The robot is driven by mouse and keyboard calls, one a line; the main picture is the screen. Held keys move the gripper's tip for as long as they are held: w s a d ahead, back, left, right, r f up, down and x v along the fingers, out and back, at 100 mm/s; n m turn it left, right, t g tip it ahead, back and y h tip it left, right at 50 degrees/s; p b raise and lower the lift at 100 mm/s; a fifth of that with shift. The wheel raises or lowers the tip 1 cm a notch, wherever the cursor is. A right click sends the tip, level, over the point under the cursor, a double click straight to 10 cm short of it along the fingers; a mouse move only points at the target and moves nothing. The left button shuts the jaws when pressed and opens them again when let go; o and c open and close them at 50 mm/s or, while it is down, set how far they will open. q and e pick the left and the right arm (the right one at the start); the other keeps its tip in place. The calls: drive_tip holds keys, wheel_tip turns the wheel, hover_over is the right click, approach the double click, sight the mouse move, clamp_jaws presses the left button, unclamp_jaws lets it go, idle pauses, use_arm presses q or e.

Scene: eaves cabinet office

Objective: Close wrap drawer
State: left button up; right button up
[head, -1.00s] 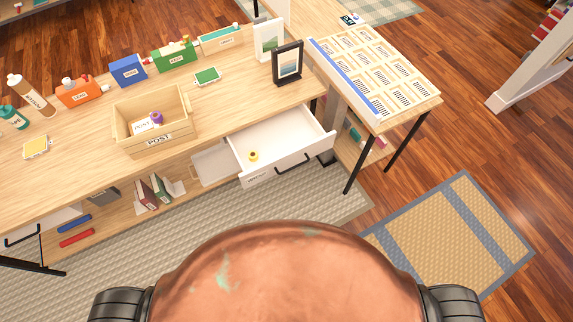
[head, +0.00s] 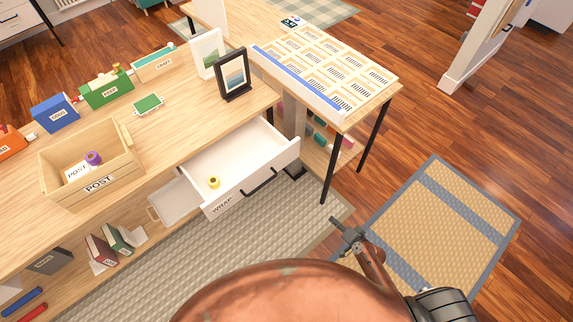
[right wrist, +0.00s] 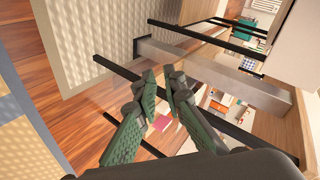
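The wrap drawer (head: 225,165) is a white drawer pulled out from under the wooden desk in the head view. Its front carries a WRAP label (head: 222,205) and a black bar handle (head: 260,181). A small yellow roll (head: 214,182) lies inside it. My right gripper (head: 345,232) is to the right of and nearer than the drawer front, apart from it. In the right wrist view my right gripper's two green fingers (right wrist: 160,82) are spread with a gap and nothing between them. My left gripper is not in view.
On the desk (head: 185,128) stand a POST crate (head: 88,190), labelled boxes and two picture frames (head: 233,75). A side table with a sorting tray (head: 330,65) stands to the right on black legs (head: 342,150).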

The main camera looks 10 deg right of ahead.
drive_tip(key=w+a+r+t+y+b, duration=0.1)
drive_tip(key=w+r, duration=0.2)
drive_tip(key=w+a+r+m+t+b, duration=0.1)
drive_tip(key=w+a+r, duration=0.1)
drive_tip(key=w+r, duration=0.1)
drive_tip(key=w+a+r+m+t+y+b, duration=0.1)
drive_tip(key=w+a+r, duration=0.1)
drive_tip(key=r, duration=0.2)
drive_tip(key=shift+w+r+y+b, duration=0.3)
drive_tip(key=shift+w+r, duration=0.05)
drive_tip(key=shift+w, duration=0.05)
clamp_jaws()
drive_tip(key=m+t+y+b, duration=0.1)
drive_tip(key=t+y+b, duration=0.1)
drive_tip(key=y, duration=0.1)
approach(283, 155)
drive_tip(key=p+x, duration=0.1)
drive_tip(key=x, duration=0.4)
drive_tip(key=shift+w+a, duration=0.2)
drive_tip(key=shift+w, duration=0.15)
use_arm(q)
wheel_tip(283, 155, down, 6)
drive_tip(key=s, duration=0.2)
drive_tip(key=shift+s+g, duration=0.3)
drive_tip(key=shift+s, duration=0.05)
use_arm(e)
drive_tip(key=shift+w+a, duration=0.25)
drive_tip(key=shift+w, duration=0.25)
